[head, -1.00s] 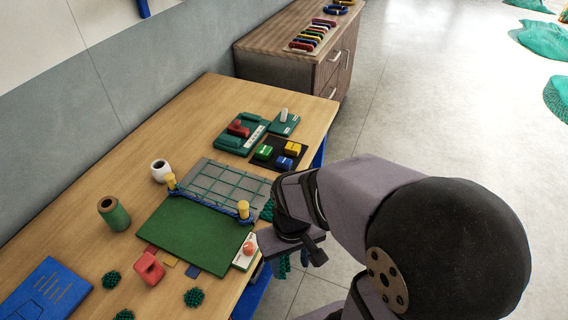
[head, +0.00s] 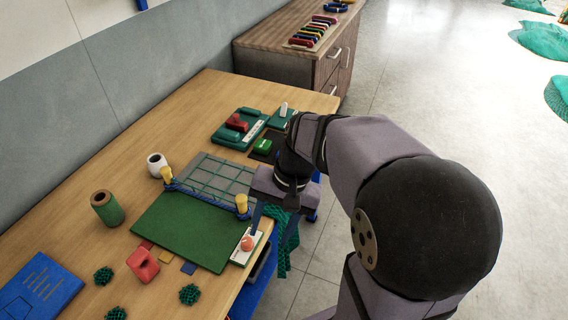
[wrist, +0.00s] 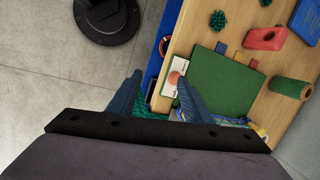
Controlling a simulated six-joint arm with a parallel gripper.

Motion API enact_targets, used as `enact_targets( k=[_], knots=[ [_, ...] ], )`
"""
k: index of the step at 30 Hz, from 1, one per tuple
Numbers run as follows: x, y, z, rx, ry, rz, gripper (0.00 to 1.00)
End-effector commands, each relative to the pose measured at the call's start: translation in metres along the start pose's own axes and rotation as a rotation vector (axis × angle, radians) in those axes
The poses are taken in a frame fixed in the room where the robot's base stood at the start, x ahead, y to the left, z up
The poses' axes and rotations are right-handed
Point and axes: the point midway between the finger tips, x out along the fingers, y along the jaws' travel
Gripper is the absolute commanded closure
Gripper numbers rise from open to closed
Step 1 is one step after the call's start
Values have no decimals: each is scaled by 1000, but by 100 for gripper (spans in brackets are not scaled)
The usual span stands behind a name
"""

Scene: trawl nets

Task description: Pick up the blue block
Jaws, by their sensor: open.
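The blue block cannot be made out in either current view. My arm covers the part of the black tray (head: 263,157) where it sat beside the yellow block. A green block (head: 263,146) still shows on that tray. My gripper (head: 273,222) is open and empty, pointing down by the table's right edge, near the white card with an orange knob (head: 247,243). In the wrist view, my gripper (wrist: 158,95) has its two blue-grey fingers spread apart, with the table edge and card beyond them.
A green mat (head: 180,230) and a grey gridded panel with two yellow posts (head: 213,180) lie left of my gripper. Green netting (head: 288,245) hangs over the table edge. A green fixture with a red part (head: 238,128) stands behind. A green cylinder (head: 107,209) is at left.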

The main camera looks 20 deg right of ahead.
Motion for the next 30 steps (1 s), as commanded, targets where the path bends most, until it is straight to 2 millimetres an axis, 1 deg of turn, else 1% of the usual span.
enact_targets(
  k=[1,2,5,8,9,11,12,15,18,21,28,30],
  knots=[
    [10,-4,-14,95,-19,-46,55],
    [12,-10,-22,157,-32,-79,55],
    [17,-26,-55,391,-92,-209,55],
    [17,-41,-104,660,-179,-378,55],
    [14,-44,-126,766,-221,-453,55],
    [6,-46,-159,907,-285,-566,55],
    [0,-46,-179,986,-329,-635,55],
    [-17,-39,-220,1131,-427,-780,55],
    [-32,-27,-251,1229,-510,-899,55],
    [-45,-13,-276,1295,-582,-995,55],
    [-70,22,-316,1384,-723,-1172,55],
    [-47,22,-316,1385,-725,-1157,55]
  ],
)
